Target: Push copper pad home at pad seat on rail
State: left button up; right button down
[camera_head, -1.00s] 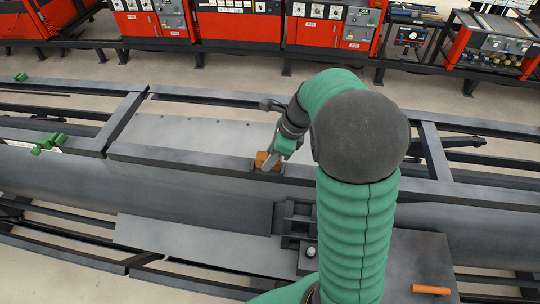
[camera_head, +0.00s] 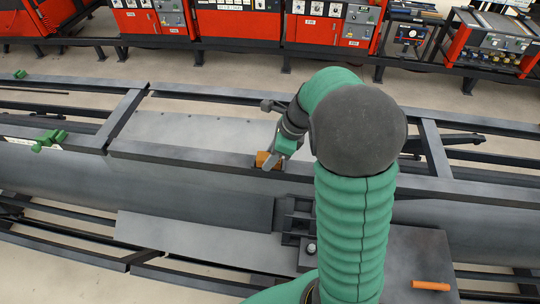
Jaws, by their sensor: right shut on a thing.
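The copper pad (camera_head: 262,158) is a small orange-brown block at the long dark rail (camera_head: 180,157), near the middle of the view. My right gripper (camera_head: 270,161) is at the pad, its fingers shut on it from the right. The pad sits at the rail's top edge; the seat under it is hidden, so I cannot tell how deep it is. My green right arm with its dark round joint covers the area right of the pad. My left gripper is not in view.
A dark bracket (camera_head: 298,218) with a bolt stands below the rail. An orange bar (camera_head: 431,286) lies on a grey plate at lower right. Green clamps (camera_head: 48,140) are at the left. Red welding cabinets (camera_head: 238,22) line the back.

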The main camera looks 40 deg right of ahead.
jog(key=shift+f, duration=0.1)
jog(key=c, duration=0.9)
grip_release()
jog(key=shift+a, duration=0.1)
jog(key=b+v, duration=0.2)
jog(key=v, duration=1.4)
jog(key=shift+d+r, duration=0.25)
jog(key=shift+r, duration=0.05)
